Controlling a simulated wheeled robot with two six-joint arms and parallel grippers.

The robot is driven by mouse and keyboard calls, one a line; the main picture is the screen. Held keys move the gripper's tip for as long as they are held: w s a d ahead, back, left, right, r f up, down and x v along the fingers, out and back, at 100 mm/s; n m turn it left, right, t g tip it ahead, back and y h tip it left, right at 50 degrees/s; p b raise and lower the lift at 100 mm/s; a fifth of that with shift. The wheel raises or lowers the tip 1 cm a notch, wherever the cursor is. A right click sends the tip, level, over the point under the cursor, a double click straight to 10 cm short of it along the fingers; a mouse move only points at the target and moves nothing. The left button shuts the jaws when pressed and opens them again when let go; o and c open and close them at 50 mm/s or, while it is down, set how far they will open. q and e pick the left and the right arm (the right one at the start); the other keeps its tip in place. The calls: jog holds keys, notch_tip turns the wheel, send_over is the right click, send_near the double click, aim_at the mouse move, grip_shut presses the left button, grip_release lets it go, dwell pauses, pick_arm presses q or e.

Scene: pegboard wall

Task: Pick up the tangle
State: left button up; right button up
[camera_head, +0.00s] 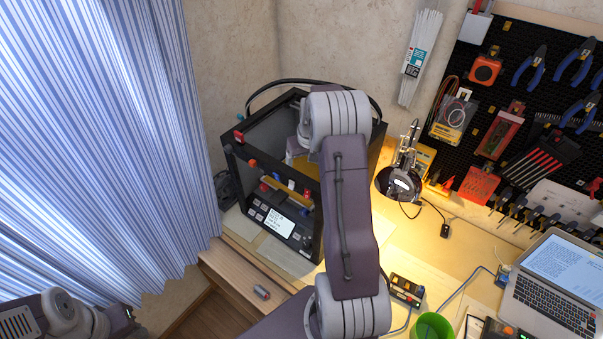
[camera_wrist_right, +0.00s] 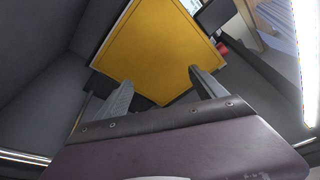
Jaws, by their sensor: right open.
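I cannot make out a tangle in either view. The right wrist view shows a bare yellow plate (camera_wrist_right: 160,45) inside a dark box-shaped machine; it also shows as a small yellow patch in the head view (camera_head: 303,168). My right gripper (camera_wrist_right: 158,83) is open and empty, its two grey fingers apart in front of the plate. In the head view my right arm reaches over the black 3D printer (camera_head: 258,205) and its wrist dips into the open top, hiding part of the interior. My left gripper (camera_head: 120,319) is at the bottom left, too small to read.
The printer's black frame and walls stand close around my right gripper. A small grey cylinder (camera_head: 262,292) lies on the wooden ledge. A green cup (camera_head: 432,327) and a laptop (camera_head: 553,285) stand on the bench at right. A tool pegboard (camera_head: 505,75) is behind.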

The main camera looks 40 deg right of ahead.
aim_at(302, 171)
jog(key=p+x, duration=0.1)
jog(key=x, duration=0.3)
jog(key=shift+w+a+f+p, duration=0.1)
jog(key=shift+w+p, duration=0.05)
jog(key=shift+p, duration=0.25)
jog(key=shift+f, duration=0.45)
jog(key=c, duration=1.5)
